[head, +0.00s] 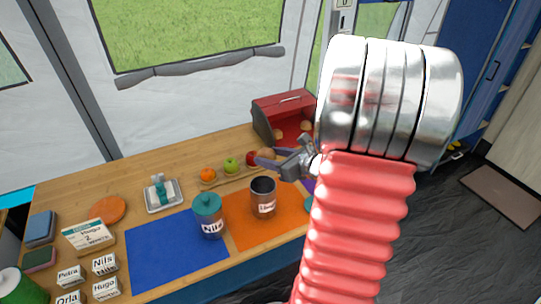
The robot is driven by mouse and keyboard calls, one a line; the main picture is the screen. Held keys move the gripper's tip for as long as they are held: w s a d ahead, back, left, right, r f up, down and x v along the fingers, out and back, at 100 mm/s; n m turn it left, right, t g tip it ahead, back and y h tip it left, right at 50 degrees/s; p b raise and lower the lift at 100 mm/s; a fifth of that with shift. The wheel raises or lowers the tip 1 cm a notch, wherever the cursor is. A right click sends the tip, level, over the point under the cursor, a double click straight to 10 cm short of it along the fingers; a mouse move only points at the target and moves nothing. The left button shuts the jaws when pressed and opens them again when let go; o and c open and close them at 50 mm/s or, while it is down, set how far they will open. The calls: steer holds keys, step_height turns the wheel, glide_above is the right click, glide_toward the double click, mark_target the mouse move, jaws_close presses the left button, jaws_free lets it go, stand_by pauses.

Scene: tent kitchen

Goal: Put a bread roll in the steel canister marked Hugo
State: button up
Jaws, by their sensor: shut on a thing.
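My gripper (268,160) is at the right-centre of the table and is shut on a brown bread roll (267,153); the fingers partly hide it. The gripper is behind and above an open steel canister (263,192) that stands upright on an orange mat. The canister's white label is too small to read surely. A red bread bin (290,103) stands open behind the gripper with more rolls (306,125) inside. A teal lidded canister (208,212), its label seemingly reading Nils, stands left of the steel one.
A wooden board with fruit (231,165) lies behind the canisters. A blue mat (165,255) covers the front middle. A tray with a teal bottle (163,195), name blocks (105,264) and a card (88,235) are further left. My red arm hides the table's right end.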

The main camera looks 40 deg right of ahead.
steer(key=shift+f, duration=2.9)
steer(key=o, duration=1.1)
steer(key=shift+s+r, duration=0.1)
steer(key=shift+s, duration=0.05)
steer(key=v, duration=1.3)
steer(key=shift+s, duration=0.25)
steer(key=shift+r, duration=0.1)
